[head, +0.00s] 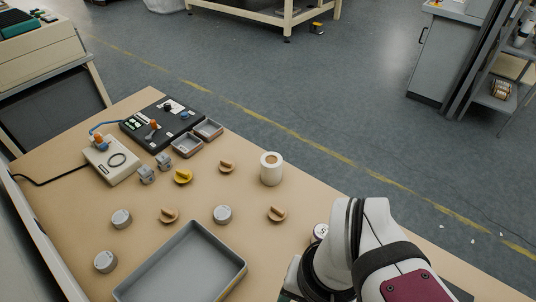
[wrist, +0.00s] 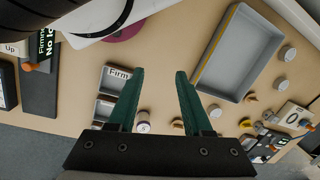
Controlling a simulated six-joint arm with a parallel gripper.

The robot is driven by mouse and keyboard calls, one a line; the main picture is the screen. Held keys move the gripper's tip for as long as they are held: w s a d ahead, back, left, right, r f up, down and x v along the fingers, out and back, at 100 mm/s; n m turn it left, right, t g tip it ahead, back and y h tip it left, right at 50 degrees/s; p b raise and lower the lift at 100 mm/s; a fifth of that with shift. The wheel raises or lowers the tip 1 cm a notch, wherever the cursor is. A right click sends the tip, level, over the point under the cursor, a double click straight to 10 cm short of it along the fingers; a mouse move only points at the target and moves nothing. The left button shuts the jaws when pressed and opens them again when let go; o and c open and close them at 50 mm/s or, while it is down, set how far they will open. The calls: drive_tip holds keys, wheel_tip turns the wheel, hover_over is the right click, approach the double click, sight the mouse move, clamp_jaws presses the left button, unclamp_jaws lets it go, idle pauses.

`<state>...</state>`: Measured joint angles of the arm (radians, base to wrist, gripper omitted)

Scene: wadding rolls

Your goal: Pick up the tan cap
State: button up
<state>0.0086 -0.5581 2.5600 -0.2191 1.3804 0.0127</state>
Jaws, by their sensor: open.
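Three similar tan caps with raised ridges lie apart on the table: one near the white roll (head: 227,166), one at the middle left (head: 169,215) and one at the right (head: 277,213). I cannot tell which one the task names. Small tan shapes also show in the wrist view, one beyond the right finger (wrist: 178,123) and one below the grey tray (wrist: 250,97). My gripper (wrist: 159,74) is open, with two green fingers apart and nothing held between them. In the head view my arm covers the lower right and the fingers are not clearly seen.
A large grey tray (head: 236,268) stands at the front. Grey round caps (head: 222,214), a yellow cap (head: 182,177), a white roll (head: 271,168) and small grey trays (head: 187,145) stand around. A black panel (head: 165,117) and a switch box (head: 110,163) are at the back left.

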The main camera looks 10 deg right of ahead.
drive_tip(key=o, duration=0.5)
drive_tip(key=shift+c, duration=0.2)
drive_tip(key=n+h, duration=0.2)
drive_tip(key=n, duration=1.2)
hover_over(278, 208)
wheel_tip(278, 208, down, 6)
wheel_tip(278, 208, down, 15)
